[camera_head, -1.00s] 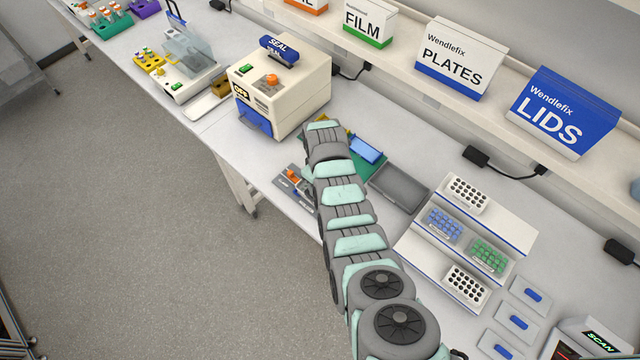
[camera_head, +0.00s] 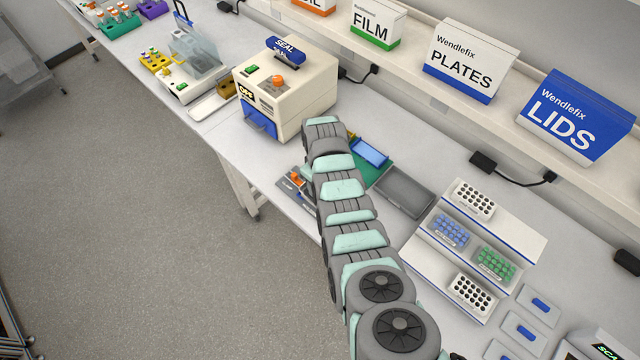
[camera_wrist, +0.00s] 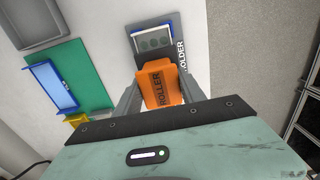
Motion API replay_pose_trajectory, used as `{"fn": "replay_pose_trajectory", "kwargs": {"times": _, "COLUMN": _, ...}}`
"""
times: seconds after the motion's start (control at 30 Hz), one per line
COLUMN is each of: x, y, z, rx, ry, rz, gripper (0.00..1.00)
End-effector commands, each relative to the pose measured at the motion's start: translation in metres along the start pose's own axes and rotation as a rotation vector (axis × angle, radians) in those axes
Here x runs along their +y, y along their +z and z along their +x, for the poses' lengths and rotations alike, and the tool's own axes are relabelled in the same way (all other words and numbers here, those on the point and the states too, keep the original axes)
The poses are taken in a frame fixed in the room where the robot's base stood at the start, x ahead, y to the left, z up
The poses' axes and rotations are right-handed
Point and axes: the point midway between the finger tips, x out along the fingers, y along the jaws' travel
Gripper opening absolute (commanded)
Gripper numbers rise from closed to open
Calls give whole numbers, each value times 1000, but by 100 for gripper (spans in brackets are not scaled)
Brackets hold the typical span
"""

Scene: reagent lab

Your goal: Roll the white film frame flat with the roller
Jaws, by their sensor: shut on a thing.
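The roller (camera_wrist: 160,85) has an orange handle labelled ROLLER. My gripper (camera_wrist: 158,77) is shut on this handle, one finger on each side, in the wrist view. I cannot tell whether the roller touches the holder. In the head view the orange handle (camera_head: 296,178) shows left of my arm. A blue frame with a pale blue middle (camera_wrist: 52,86) lies on a green mat (camera_wrist: 92,72). I cannot make out a separate white film frame.
A grey tray (camera_head: 405,190) lies right of the mat. The sealer (camera_head: 310,98) stands behind my arm's end. A stepped rack (camera_head: 500,215) with several plates is to the right. The bench's front edge runs close by the holder, with floor beyond.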

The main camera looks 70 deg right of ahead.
Motion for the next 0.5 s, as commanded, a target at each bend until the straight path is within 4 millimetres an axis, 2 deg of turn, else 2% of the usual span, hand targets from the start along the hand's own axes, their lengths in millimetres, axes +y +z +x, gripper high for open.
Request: {"fn": "replay_pose_trajectory", "kwargs": {"times": 0.5, "x": -1, "y": -15, "z": 2, "rx": 0, "ry": -2, "rz": -1, "gripper": 0}}
